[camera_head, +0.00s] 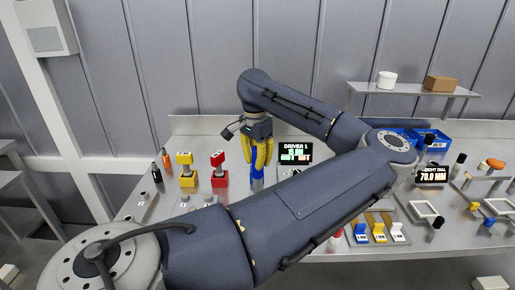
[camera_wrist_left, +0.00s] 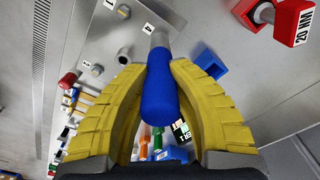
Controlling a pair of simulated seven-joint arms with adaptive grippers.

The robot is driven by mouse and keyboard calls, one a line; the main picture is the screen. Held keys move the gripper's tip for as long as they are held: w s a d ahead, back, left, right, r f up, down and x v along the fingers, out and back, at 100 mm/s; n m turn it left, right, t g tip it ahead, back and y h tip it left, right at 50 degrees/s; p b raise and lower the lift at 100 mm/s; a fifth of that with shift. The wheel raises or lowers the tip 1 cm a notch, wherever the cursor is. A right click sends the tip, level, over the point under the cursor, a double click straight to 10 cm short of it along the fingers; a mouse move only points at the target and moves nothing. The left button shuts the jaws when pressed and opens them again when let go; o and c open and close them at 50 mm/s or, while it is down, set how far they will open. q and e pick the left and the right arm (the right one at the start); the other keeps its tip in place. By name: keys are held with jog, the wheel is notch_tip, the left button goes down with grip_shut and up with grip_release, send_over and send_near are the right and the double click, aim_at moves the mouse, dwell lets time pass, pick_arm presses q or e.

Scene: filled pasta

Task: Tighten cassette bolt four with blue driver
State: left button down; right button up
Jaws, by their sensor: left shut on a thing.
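My left gripper (camera_head: 262,152), with yellow fingers, is shut on the blue driver (camera_wrist_left: 157,95). In the left wrist view the driver's metal shaft (camera_wrist_left: 159,40) points away from the fingers, toward the grey metal surface near a small number label (camera_wrist_left: 148,28). I cannot tell whether its tip touches a bolt. Several bolt heads, such as one bolt (camera_wrist_left: 124,56), sit by number labels. An empty-looking blue holder (camera_wrist_left: 210,63) stands beside the driver; in the head view blue (camera_head: 257,184) shows below the fingers. My left arm hides much of the cassette area. My right gripper is not in view.
A yellow driver (camera_head: 185,160) and a red driver (camera_head: 218,160) stand in holders left of the gripper. A driver display (camera_head: 295,153) stands just right of it. Blue bins (camera_head: 432,135), a height dial display (camera_head: 432,174) and small coloured blocks (camera_head: 378,232) are farther right.

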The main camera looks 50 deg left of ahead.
pick_arm(q)
jog(key=shift+f, duration=0.95)
dwell(2.0)
jog(key=shift+r, duration=2.5)
